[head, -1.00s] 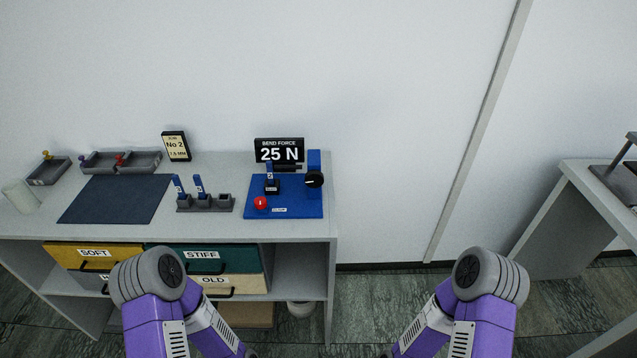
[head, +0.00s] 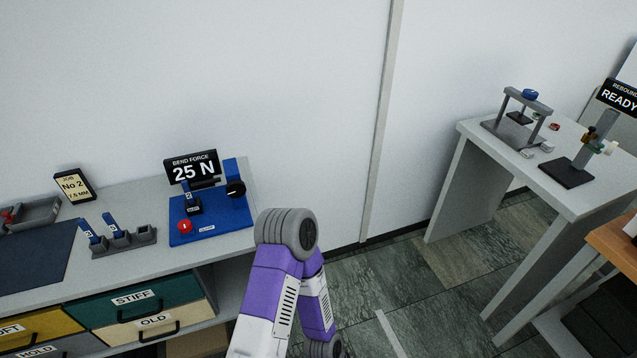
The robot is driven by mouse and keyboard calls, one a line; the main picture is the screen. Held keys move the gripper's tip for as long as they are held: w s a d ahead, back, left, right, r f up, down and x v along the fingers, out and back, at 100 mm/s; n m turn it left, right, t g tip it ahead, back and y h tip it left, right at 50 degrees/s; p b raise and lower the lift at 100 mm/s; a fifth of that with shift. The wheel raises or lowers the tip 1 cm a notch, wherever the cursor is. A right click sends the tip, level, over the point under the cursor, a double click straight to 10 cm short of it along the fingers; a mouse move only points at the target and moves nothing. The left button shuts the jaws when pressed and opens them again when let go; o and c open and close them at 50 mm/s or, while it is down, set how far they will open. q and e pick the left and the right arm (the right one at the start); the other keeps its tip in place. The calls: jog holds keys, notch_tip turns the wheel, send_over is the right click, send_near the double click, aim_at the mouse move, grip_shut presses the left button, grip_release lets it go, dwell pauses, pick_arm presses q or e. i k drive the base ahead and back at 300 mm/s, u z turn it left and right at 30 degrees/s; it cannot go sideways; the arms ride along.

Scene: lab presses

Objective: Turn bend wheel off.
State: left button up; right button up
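The bend wheel looks to be the black round knob (head: 235,188) with a white mark, on the right side of the blue bend press (head: 222,224). The press stands at the right end of the grey bench. Its sign (head: 192,169) reads "BEND FORCE 25 N". A red button (head: 184,226) sits at the press's front left, and a blue numbered piece (head: 187,194) stands in its black holder. One of my purple arms is in view to the right of the press, apart from it. Neither gripper's fingers are in view.
A grey rack (head: 124,240) with blue pieces stands left of the press, near a dark mat (head: 32,257). Drawers labelled STIFF (head: 140,300) and OLD (head: 160,322) are below. A second table (head: 560,193) with a small press (head: 518,120) stands at right, with open floor between.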

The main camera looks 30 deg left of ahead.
aim_at(236, 188)
jog(key=z, duration=1.25)
jog(key=k, duration=1.9)
jog(key=u, duration=1.8)
jog(key=i, duration=0.6)
